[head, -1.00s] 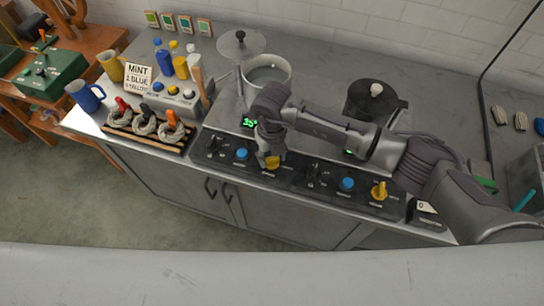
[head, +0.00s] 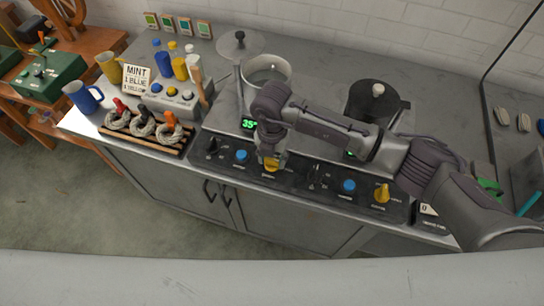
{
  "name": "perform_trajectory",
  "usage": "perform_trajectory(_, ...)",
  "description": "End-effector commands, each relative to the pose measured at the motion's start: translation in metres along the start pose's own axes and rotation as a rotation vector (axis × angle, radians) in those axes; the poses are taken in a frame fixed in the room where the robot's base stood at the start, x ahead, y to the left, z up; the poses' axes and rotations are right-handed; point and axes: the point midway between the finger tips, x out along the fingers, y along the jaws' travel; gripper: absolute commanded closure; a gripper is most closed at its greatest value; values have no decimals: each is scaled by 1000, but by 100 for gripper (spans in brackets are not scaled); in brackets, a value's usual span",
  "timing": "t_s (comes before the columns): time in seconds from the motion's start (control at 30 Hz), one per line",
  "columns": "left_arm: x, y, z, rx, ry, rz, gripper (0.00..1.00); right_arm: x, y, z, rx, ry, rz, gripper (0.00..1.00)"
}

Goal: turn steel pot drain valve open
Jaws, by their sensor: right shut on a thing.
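The steel pot (head: 268,70) stands open on the counter and holds liquid. In front of it is a dark control panel with a green display (head: 249,123). A yellow valve knob (head: 271,166) sits on this panel, right of a blue button (head: 241,156). My right gripper (head: 270,160) points down and is shut on the yellow knob, whose upper part the fingers hide. The knob's exact angle is hard to tell. My left gripper is not in view.
A dark pot (head: 373,100) stands to the right, with its own blue button (head: 348,186) and yellow knob (head: 382,193). A rack of wool skeins (head: 144,127), a blue jug (head: 83,95) and a MINT sign (head: 137,77) are at the left. A raised lid (head: 240,43) is beside the steel pot.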

Motion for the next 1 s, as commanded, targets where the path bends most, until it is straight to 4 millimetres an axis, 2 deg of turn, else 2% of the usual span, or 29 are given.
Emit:
perform_trajectory(0.53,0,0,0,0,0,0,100,0,0,0,25,1,-1,89)
perform_trajectory(0.57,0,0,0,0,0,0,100,0,0,0,25,1,0,51)
perform_trajectory(0.7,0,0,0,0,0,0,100,0,0,0,24,1,0,29)
perform_trajectory(1.0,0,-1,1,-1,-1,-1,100,-1,0,0,23,0,0,29)
